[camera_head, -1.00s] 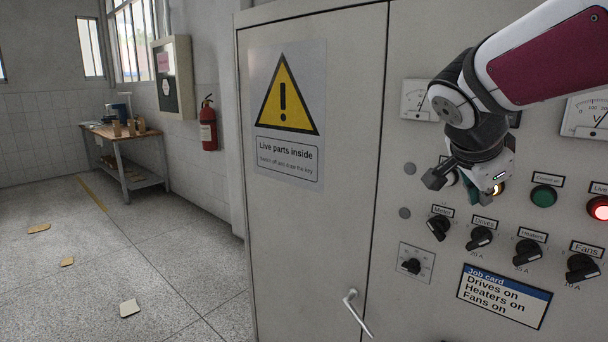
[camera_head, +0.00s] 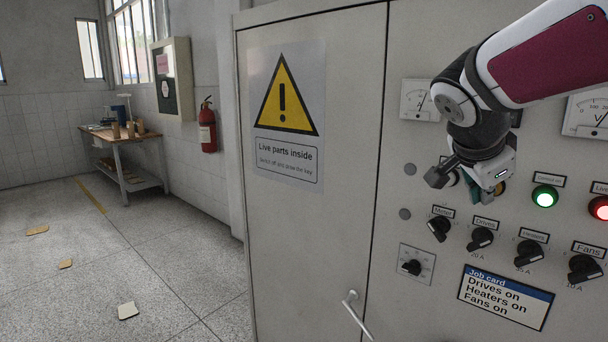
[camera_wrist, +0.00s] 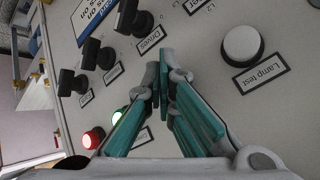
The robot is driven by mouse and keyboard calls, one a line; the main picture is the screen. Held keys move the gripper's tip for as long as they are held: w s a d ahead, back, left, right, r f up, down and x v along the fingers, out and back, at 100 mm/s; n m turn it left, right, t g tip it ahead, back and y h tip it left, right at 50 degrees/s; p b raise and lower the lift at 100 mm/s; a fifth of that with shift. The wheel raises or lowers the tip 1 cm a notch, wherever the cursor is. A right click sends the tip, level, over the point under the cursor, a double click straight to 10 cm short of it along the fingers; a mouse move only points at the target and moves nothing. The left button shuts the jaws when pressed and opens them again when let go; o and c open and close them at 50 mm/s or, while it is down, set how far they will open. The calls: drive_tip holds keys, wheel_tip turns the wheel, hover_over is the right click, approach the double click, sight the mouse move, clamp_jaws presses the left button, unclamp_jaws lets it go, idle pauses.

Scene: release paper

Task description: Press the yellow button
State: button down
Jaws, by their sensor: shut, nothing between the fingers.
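A small round amber-yellow piece (camera_head: 499,188) shows on the grey panel in the head view, partly hidden by my gripper (camera_head: 474,192). I cannot tell whether it is a button or a lamp. It is unlit. My gripper is shut and empty close to the panel, with its fingertips mostly hidden in the head view. In the wrist view my gripper (camera_wrist: 161,80) shows teal fingers with their tips together, pointing at the panel. No yellow button shows there. A white round button (camera_wrist: 242,43) labelled "Lamp test" is right of the fingertips, apart from them.
A lit green lamp (camera_head: 544,196) and a lit red lamp (camera_head: 599,207) are right of my gripper. Several black rotary knobs, one being the Fans knob (camera_head: 582,267), stick out below. A job card (camera_head: 505,296) and a cabinet door handle (camera_head: 356,314) are lower down.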

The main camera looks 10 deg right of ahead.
idle(0.5)
drive_tip(key=shift+s+a+b, duration=0.4)
drive_tip(key=shift+s+a, duration=0.15)
drive_tip(key=shift+a, duration=0.1)
drive_tip(key=shift+s+a+b, duration=0.35)
drive_tip(key=shift+s+a, duration=0.45)
drive_tip(key=shift+a, duration=0.2)
drive_tip(key=shift+s+a+b, duration=0.35)
drive_tip(key=shift+s+a, duration=0.4)
drive_tip(key=shift+a, duration=0.25)
drive_tip(key=s+a+f+n+y+p, duration=0.1)
drive_tip(key=s+a+f+n+y, duration=0.2)
drive_tip(key=s+a+f+n, duration=0.2)
drive_tip(key=s+a+f+n+y+p, duration=0.2)
drive_tip(key=s+a+f+n+y, duration=0.2)
drive_tip(key=s+a+n, duration=0.6)
drive_tip(key=f+n, duration=0.1)
drive_tip(key=n, duration=0.3)
drive_tip(key=shift+a+f, duration=0.15)
drive_tip(key=shift+f, duration=0.1)
